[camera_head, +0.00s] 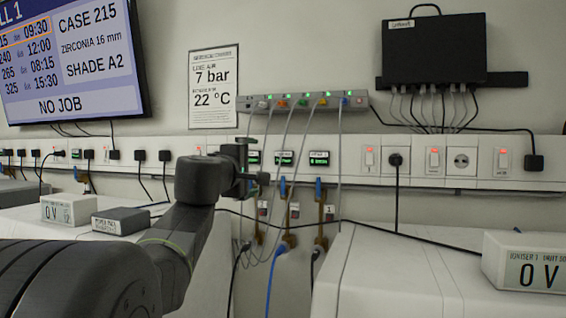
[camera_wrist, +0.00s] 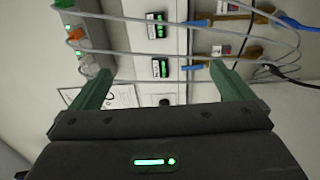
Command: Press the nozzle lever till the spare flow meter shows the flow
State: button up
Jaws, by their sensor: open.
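Several small flow meter displays with green figures sit in the wall rail; the right one (camera_head: 319,158) and the middle one (camera_head: 284,158) show clearly. I cannot tell which is the spare. Below them hang brass-coloured nozzles (camera_head: 321,232) with blue levers (camera_head: 318,188). My gripper (camera_head: 262,165) is in front of the left display and partly covers that area. In the wrist view my gripper (camera_wrist: 165,85) is open and empty, its two green fingers wide apart. There, two displays (camera_wrist: 160,69) and a blue lever (camera_wrist: 191,67) show beyond the fingers. Nothing touches the fingers.
A grey manifold (camera_head: 310,101) with lit ports sends thin hoses down past the displays. White cabinets (camera_head: 375,275) stand right and left of the nozzles, with a gap between. An ioniser box (camera_head: 525,262) and a dark power pack (camera_head: 121,220) rest on them.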

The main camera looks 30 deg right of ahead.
jog(key=b+v, duration=0.2)
jog(key=v, duration=0.8)
jog(key=shift+d, duration=0.1)
jog(key=p+x, duration=0.2)
jog(key=x, duration=0.7)
jog(key=b+v, duration=0.1)
jog(key=v, duration=0.5)
